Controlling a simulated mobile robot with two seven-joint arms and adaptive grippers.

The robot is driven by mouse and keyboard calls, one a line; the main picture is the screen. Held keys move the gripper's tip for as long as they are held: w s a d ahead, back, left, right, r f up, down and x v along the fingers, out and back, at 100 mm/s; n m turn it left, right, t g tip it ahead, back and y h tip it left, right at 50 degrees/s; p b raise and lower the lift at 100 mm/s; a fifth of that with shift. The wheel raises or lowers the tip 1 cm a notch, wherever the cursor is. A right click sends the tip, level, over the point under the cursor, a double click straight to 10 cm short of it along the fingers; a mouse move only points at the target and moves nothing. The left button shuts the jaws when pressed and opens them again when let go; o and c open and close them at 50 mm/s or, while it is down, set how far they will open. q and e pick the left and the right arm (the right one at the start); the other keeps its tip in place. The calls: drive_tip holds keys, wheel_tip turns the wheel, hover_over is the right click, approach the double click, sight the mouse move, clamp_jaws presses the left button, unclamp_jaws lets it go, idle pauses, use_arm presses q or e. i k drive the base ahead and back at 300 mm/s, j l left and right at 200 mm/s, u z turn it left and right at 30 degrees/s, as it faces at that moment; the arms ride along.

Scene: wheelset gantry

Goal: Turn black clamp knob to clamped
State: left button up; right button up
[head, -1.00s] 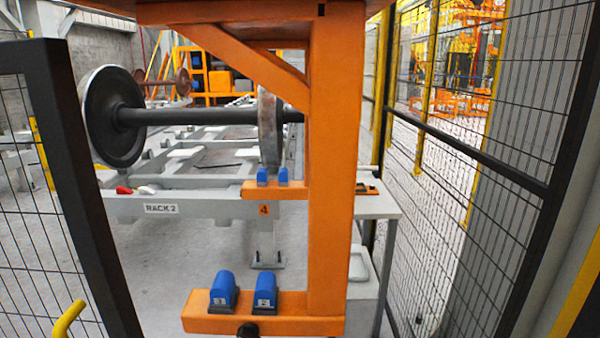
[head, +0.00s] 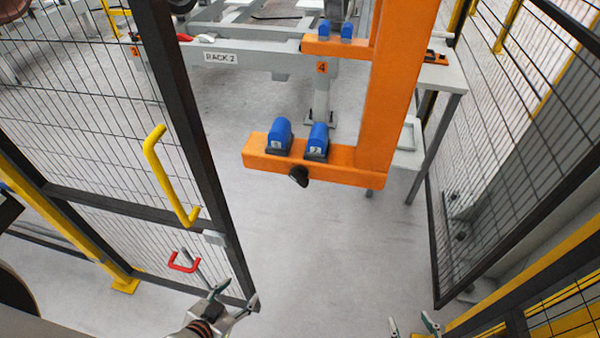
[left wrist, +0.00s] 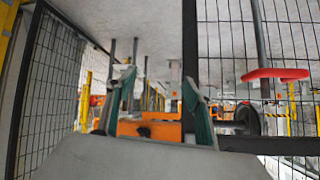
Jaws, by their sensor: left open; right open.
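The black clamp knob (head: 298,176) sits on the front face of the orange gantry's lower beam (head: 345,178), below two blue blocks (head: 279,136) numbered 1 and 2. In the left wrist view a dark round shape on an orange beam (left wrist: 160,130) shows between my fingers, but it is small and blurred. My left gripper (head: 236,295) is open and empty at the bottom of the head view, near the gate's lower corner and well short of the knob. My right gripper (head: 411,326) is open at the bottom edge, mostly cut off, also apart from the knob.
A mesh gate with a black post (head: 190,130) and yellow handle (head: 170,175) stands on the left. Mesh fencing (head: 510,150) bounds the right. The floor (head: 330,250) between is clear. The Rack 2 beam (head: 235,58) lies behind.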

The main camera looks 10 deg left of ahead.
sight(299, 174)
drive_tip(key=k+j+z, duration=0.2)
drive_tip(key=z, duration=0.15)
drive_tip(key=k+j+z, duration=0.2)
drive_tip(key=z, duration=0.2)
drive_tip(key=k+j+z, duration=0.1)
drive_tip(key=k+z, duration=0.25)
drive_tip(key=i, duration=0.1)
